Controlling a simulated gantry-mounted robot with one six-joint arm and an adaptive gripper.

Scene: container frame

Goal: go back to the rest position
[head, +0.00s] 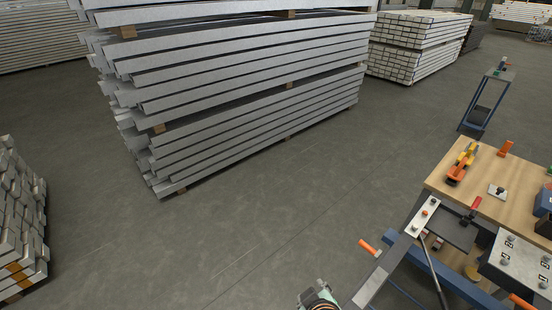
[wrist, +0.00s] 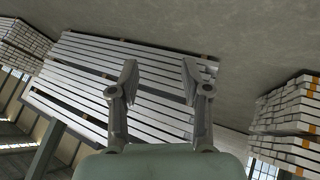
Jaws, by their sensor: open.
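My gripper (wrist: 160,82) shows in the wrist view with its two fingers spread wide apart. It is open and nothing is between the fingers. Beyond it, in the same view, is a large stack of grey metal beams (wrist: 85,75), well away from the fingertips. In the head view only a small part of my arm shows at the bottom edge, and the fingers are not visible there.
The large beam stack (head: 240,80) stands on the floor at the upper middle. Another stack (head: 20,225) is at the left edge. A wooden-topped workbench (head: 490,170) with clamps and tools stands at the right. The grey floor (head: 220,240) between them is clear.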

